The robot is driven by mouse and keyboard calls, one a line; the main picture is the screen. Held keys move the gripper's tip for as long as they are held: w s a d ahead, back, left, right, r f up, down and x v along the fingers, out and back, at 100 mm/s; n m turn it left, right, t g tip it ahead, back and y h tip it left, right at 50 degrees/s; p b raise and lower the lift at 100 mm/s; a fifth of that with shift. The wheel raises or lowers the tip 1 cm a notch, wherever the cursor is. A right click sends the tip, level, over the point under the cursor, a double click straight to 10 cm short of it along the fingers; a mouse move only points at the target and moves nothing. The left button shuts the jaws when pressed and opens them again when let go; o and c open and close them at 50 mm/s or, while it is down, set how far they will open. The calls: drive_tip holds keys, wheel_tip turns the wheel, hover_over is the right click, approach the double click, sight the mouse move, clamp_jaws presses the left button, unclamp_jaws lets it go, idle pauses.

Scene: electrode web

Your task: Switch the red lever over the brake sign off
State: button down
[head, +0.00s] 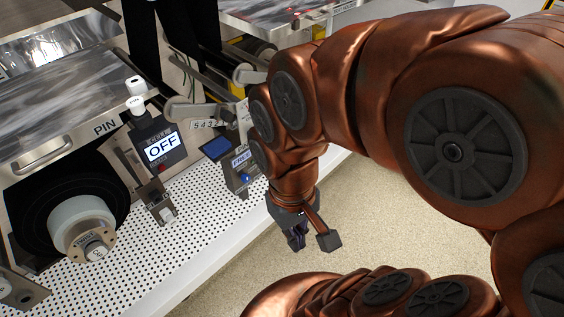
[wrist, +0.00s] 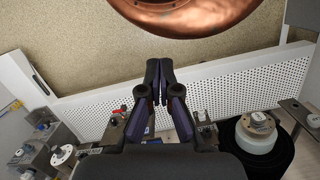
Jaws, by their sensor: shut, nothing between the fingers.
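My gripper (head: 297,240) hangs below my copper-coloured arm, beside the front edge of the white perforated deck. It is empty, and in the wrist view its dark fingertips (wrist: 159,65) are together. I cannot clearly make out a red lever or a brake sign in either view. A small red part (wrist: 123,108) shows in the wrist view, left of the fingers; I cannot tell whether it is the lever. In the head view, a sign reading FREE (head: 240,160) stands on the deck left of the gripper. My arm hides part of the area behind it.
A sign reading OFF (head: 162,147) and a white roller (head: 82,226) stand further left. A metal cover marked PIN (head: 70,100) is above them. The perforated deck (head: 190,245) is mostly bare near its edge. The speckled floor (head: 385,215) is clear.

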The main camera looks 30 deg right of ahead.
drive_tip(key=shift+w, duration=0.35)
